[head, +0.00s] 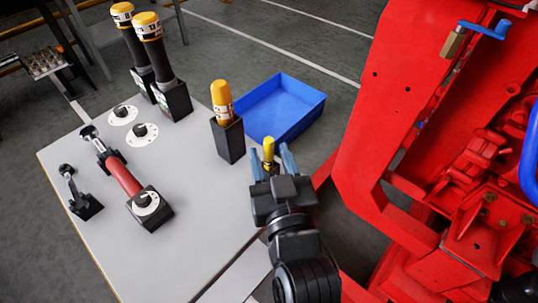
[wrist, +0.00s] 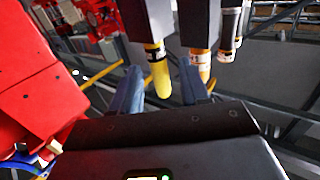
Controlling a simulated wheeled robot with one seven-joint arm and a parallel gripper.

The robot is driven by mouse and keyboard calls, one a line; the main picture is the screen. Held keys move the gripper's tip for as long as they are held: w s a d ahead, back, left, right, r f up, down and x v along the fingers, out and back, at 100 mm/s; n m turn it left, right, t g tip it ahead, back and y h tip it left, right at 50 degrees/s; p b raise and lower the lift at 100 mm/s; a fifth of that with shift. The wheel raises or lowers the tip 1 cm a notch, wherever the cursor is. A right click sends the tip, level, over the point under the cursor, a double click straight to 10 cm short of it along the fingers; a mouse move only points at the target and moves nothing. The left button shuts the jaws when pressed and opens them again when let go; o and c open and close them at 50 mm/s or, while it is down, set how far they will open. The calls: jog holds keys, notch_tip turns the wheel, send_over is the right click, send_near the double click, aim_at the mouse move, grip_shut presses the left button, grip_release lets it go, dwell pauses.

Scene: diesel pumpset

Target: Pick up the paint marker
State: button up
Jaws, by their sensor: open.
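The paint marker, which I take to be the slim yellow stick with a dark band (head: 268,149), stands between the fingers of my gripper (head: 271,160) in the head view. Its lower part is hidden behind the gripper. In the wrist view the marker (wrist: 160,75) projects from a dark block (wrist: 147,22), and the blue fingers (wrist: 162,85) lie on either side of it. My gripper is open, with visible space beside the marker.
A thicker orange-capped tool (head: 222,95) stands in a black block close to the left. A blue bin (head: 300,122) lies behind, and the red machine (head: 360,130) rises at the right. Several other tools occupy the grey tabletop (head: 205,215), whose front part is clear.

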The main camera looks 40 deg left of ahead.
jog(key=shift+x, duration=1.05)
jog(key=c, duration=0.8)
notch_tip(320, 180, up, 10)
jog(key=shift+p, duration=0.4)
